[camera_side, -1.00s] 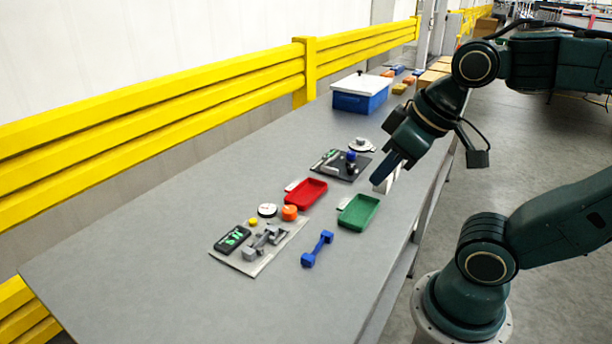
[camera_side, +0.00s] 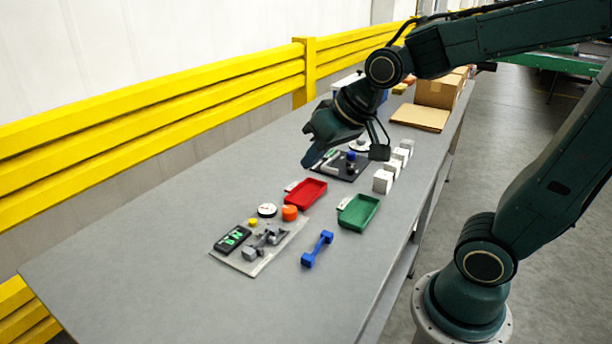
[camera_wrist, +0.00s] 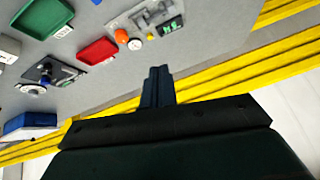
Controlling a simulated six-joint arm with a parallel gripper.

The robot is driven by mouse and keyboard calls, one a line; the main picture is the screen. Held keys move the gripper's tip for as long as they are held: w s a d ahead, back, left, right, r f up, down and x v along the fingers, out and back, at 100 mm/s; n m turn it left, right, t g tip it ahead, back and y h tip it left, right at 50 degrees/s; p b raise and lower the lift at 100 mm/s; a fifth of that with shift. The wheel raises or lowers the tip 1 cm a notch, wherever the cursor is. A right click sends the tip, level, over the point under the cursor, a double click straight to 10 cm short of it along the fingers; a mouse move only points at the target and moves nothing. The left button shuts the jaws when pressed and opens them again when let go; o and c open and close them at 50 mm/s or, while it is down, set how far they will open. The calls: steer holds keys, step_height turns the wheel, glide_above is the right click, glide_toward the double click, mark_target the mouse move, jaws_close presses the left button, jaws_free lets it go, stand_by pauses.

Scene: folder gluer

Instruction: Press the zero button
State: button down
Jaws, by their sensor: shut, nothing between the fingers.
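A grey plate (camera_side: 290,236) near the table's left part carries a black display with green characters (camera_side: 232,239), a small yellow button (camera_side: 252,222), a white round dial (camera_side: 267,210), an orange knob (camera_side: 289,213) and a grey metal fixture (camera_side: 263,243). I cannot read a zero label on any button. In the wrist view the display (camera_wrist: 169,28) and yellow button (camera_wrist: 151,37) show at the top, beyond the fingertips. My gripper (camera_side: 308,160) is shut and empty, above the table behind the red tray, apart from the plate. Its closed fingers also show in the wrist view (camera_wrist: 158,72).
A red tray (camera_side: 305,192), a green tray (camera_side: 358,212) and a blue dumbbell-shaped part (camera_side: 317,249) lie near the plate. A dark plate with a blue knob (camera_side: 351,156) and white boxes (camera_side: 383,181) stand behind. A yellow rail (camera_side: 150,115) runs along the far edge.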

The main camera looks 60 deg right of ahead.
steer(key=w+d+f+m+t, duration=0.15)
steer(key=w+f, duration=0.35)
steer(key=w, duration=0.5)
steer(key=m, duration=0.4)
glide_above(253, 222)
step_height(253, 222, down, 8)
steer(key=shift+s+d+r+t+y, duration=0.1)
steer(key=shift+s+d+t+y, duration=0.1)
steer(key=shift+s+t+y, duration=0.2)
steer(key=shift+f, duration=4.35)
steer(key=shift+f, duration=0.9)
steer(key=shift+r, duration=0.9)
